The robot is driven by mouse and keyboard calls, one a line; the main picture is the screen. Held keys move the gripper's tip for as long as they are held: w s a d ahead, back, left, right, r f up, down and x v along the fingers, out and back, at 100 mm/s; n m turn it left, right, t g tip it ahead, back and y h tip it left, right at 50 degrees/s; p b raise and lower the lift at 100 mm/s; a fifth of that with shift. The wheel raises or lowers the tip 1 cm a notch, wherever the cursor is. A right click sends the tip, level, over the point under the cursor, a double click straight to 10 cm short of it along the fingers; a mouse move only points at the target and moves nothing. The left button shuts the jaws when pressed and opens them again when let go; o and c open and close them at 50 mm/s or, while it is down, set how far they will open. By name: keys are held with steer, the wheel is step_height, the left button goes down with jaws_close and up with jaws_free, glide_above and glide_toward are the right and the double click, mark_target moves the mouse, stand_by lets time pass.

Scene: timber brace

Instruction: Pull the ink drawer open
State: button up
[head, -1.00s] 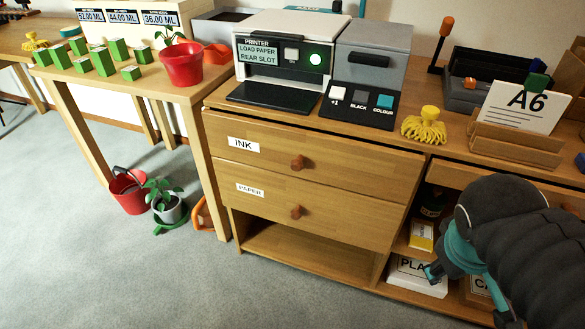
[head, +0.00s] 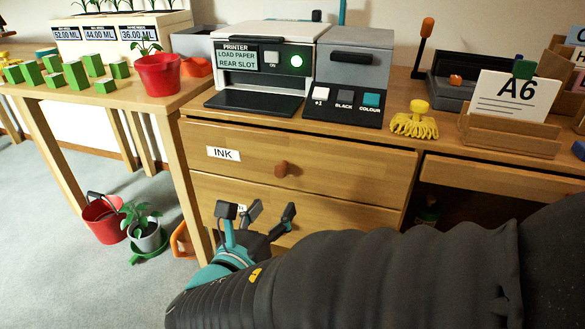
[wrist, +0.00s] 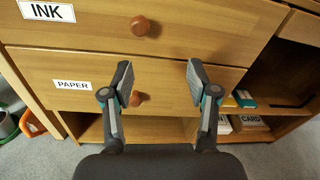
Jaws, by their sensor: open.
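The ink drawer (head: 330,168) is the upper wooden drawer under the printer, with a white INK label (head: 223,154) and a round brown knob (head: 281,169). It looks shut. In the wrist view the ink drawer (wrist: 210,30) and its knob (wrist: 140,26) are at the top, beyond the fingertips. My gripper (head: 255,213) is open and empty, in front of the paper drawer below the ink knob. In the wrist view my gripper's (wrist: 157,78) fingers stand apart, with the paper drawer's knob (wrist: 137,98) between them in the picture. I cannot tell any contact.
The printer (head: 262,65) stands on the cabinet top, with a yellow mop-like item (head: 414,122) to its right. A side table (head: 60,100) with green blocks and a red pot (head: 158,74) is at left. Open shelves lie right of the drawers.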

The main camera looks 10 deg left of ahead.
mark_target(279, 176)
steer(key=shift+n+t+y, duration=0.4)
steer(key=shift+n+y, duration=0.2)
steer(key=shift+n, duration=0.2)
steer(key=w, duration=0.4)
steer(key=w+a+b, duration=0.1)
steer(key=w, duration=0.7)
steer(key=shift+w+a+f, duration=0.1)
steer(key=shift+w+a, duration=0.1)
steer(key=shift+w, duration=0.2)
jaws_close()
